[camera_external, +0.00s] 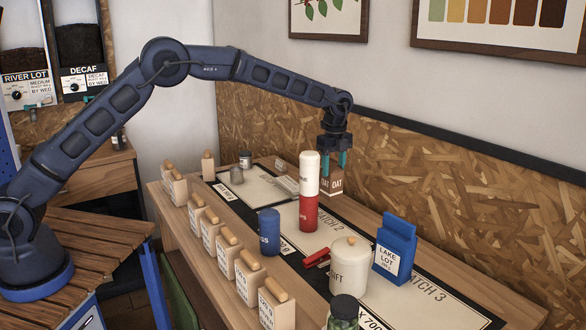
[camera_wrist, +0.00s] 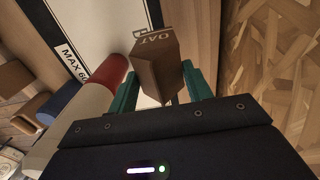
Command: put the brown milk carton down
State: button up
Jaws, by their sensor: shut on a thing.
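The brown milk carton (camera_external: 331,184), marked OAT, is upright between the teal fingers of my gripper (camera_external: 334,161), at the back of the table behind a red and white bottle (camera_external: 309,190). The bottle hides part of its left side. I cannot tell whether its base touches the table. In the wrist view the carton (camera_wrist: 157,62) sits between the fingers of my gripper (camera_wrist: 160,88), which are shut on it.
The table's mat has BATCH 2 and BATCH 3 panels. A blue can (camera_external: 269,232), a white lidded jar (camera_external: 349,266) and a blue LAKE LOT bag (camera_external: 395,249) stand nearby. Several wooden-topped packs line the front edge. A chipboard wall (camera_external: 430,190) rises behind.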

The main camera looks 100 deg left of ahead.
aim_at(333, 183)
jog(key=shift+f, duration=2.95)
jog(key=shift+f, duration=0.15)
jog(key=o, duration=1.2)
notch_tip(333, 183, up, 12)
jog(key=shift+r, duration=0.15)
jog(key=shift+r, duration=0.1)
